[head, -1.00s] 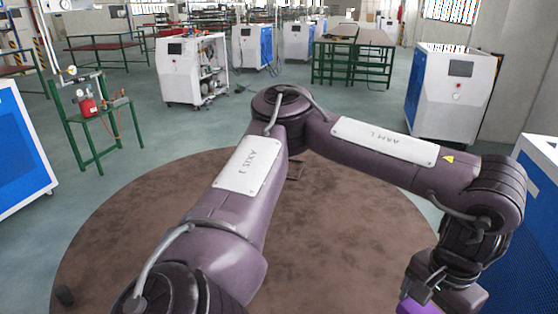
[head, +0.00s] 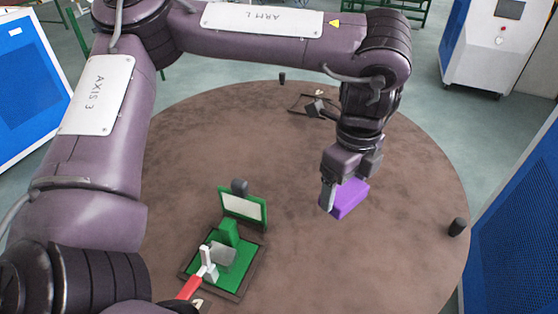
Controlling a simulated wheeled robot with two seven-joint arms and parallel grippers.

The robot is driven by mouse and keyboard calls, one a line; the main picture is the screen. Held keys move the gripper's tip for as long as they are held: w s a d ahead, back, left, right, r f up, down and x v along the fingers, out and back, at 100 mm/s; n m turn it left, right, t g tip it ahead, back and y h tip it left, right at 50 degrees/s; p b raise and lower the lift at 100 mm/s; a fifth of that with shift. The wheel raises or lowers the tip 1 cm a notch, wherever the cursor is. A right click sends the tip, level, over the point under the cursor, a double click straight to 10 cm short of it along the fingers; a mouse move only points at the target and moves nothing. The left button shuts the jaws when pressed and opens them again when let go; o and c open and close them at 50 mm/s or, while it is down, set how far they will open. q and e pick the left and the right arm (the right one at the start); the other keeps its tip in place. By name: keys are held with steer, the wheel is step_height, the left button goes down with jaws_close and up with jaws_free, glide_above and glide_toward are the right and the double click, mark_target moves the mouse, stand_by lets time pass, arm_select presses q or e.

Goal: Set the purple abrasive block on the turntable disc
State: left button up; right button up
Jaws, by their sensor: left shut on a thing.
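The purple abrasive block (head: 350,199) is in my left gripper (head: 345,187), right of the middle of the head view. The gripper points down and is shut on the block, with its fingers partly covering it. The block appears above the large brown round top (head: 400,255), the only large disc I see. I cannot tell the exact gap between block and surface. My left arm hides part of the disc's far left side. My right gripper is not in view.
A green fixture (head: 229,231) with a grey block and a red-handled clamp (head: 190,286) stands left of the gripper. A dark framed item (head: 315,106) lies at the back. A small black cylinder (head: 457,227) stands near the right edge. The brown surface below the gripper is clear.

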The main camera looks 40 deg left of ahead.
arm_select(q)
steer(key=r+m, duration=0.1)
steer(key=m, duration=0.2)
steer(key=d+r+m, duration=0.1)
steer(key=m, duration=0.3)
steer(key=w+r+m, duration=0.1)
steer(key=m, duration=0.2)
steer(key=shift+d+r, duration=0.25)
steer(key=shift+d, duration=0.1)
steer(key=m, duration=0.3)
steer(key=r+m, duration=0.1)
steer(key=shift+w+d+r+p, duration=0.1)
steer(key=shift+d+p, duration=0.2)
steer(key=shift+d, duration=0.1)
steer(key=m, duration=0.3)
steer(key=shift+d+r, duration=0.2)
steer(key=shift+r, duration=0.1)
glide_toward(345, 243)
step_height(345, 243, down, 5)
steer(key=shift+f, duration=0.2)
steer(key=shift+f, duration=0.15)
steer(key=o, duration=0.9)
